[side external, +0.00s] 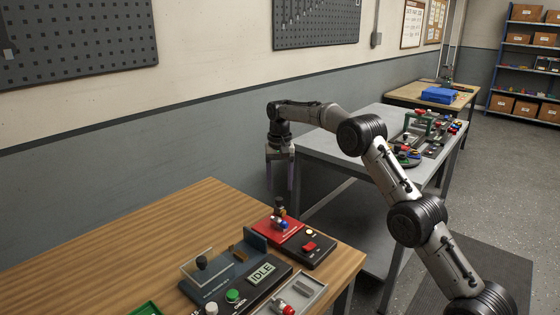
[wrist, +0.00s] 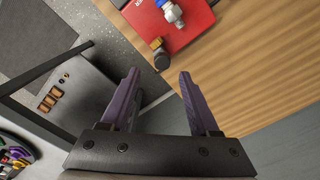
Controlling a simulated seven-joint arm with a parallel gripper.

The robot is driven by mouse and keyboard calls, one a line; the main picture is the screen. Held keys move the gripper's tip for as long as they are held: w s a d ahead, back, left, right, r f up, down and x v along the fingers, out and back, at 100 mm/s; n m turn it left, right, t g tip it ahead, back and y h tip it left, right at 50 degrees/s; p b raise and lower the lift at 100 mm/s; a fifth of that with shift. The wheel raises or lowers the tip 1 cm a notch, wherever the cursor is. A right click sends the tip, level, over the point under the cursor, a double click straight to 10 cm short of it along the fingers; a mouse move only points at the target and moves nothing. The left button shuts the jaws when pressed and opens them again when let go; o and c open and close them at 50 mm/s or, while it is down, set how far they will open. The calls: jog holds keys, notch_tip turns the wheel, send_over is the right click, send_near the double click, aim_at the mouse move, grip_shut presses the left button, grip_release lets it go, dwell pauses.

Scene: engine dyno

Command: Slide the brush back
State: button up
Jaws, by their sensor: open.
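I cannot make out with certainty which part is the brush. A small brown block (side external: 238,249) sits on the dark blue-grey device with the IDLE display (side external: 262,272); it may be the brush.
A red-topped device (side external: 272,232) with a blue and white fitting stands at the wooden table's (side external: 110,248) right edge; its red plate (wrist: 186,22) shows in the wrist view. A clear cover (side external: 205,262) stands on the IDLE device. The grey table (side external: 335,151) holds several coloured parts.

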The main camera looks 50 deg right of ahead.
aim_at(280, 198)
notch_tip(280, 198, up, 10)
jog(key=shift+f, duration=0.25)
dwell(0.6)
